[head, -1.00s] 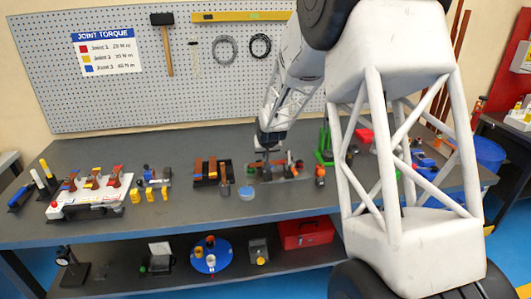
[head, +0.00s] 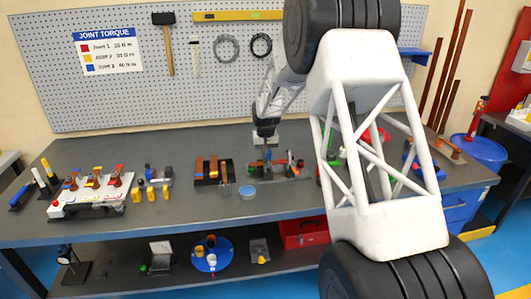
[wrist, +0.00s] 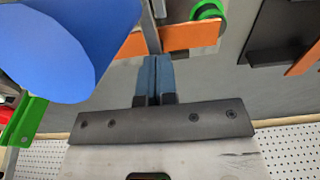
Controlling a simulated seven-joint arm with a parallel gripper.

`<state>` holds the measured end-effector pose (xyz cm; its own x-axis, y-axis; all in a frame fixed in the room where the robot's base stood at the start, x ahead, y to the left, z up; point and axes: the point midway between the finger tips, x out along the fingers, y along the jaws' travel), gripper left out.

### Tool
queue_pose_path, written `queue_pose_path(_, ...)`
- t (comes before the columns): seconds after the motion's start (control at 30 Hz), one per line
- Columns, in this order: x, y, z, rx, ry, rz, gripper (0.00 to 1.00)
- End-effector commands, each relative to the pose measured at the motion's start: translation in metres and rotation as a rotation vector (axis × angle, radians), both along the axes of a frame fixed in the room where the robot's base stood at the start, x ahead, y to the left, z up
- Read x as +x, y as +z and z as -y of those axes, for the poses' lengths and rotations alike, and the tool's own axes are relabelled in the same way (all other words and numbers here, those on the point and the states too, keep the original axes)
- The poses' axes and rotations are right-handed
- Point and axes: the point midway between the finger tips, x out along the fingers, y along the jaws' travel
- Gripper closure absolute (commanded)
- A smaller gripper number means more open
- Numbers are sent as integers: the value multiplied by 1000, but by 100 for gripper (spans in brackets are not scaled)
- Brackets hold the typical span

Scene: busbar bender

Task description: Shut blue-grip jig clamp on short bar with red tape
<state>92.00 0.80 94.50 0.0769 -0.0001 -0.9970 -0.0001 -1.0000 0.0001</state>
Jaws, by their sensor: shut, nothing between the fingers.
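My gripper (head: 265,140) is over the bending jig (head: 285,173) on the bench, its fingers together and empty. In the wrist view the closed fingertips (wrist: 154,65) point toward a copper bar (wrist: 185,38) lying across the jig. A large blue cylinder, apparently the clamp's blue grip (wrist: 55,50), stands close to the camera, left of the fingers. I cannot tell whether they touch. A green bracket (wrist: 22,122) shows below it, and a green round knob (wrist: 207,12) sits by the bar. I cannot make out red tape or whether the clamp is shut.
A dark rack (head: 203,180) with copper bars stands left of the jig; part of it (wrist: 270,35) shows in the wrist view. A white fixture (head: 85,206) stands far left. The front bench strip is mostly clear.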

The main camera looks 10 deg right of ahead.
Motion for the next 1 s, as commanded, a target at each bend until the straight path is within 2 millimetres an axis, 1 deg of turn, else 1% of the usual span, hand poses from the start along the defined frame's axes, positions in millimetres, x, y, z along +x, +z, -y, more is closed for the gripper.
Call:
queue_pose_path(0.3, 3, -6, 0, 0, 0, -3, 100)
queue_pose_path(0.77, 1, -10, 0, 0, 0, -7, 100)
queue_pose_path(1.0, 1, -5, 0, 0, 0, -8, 100)
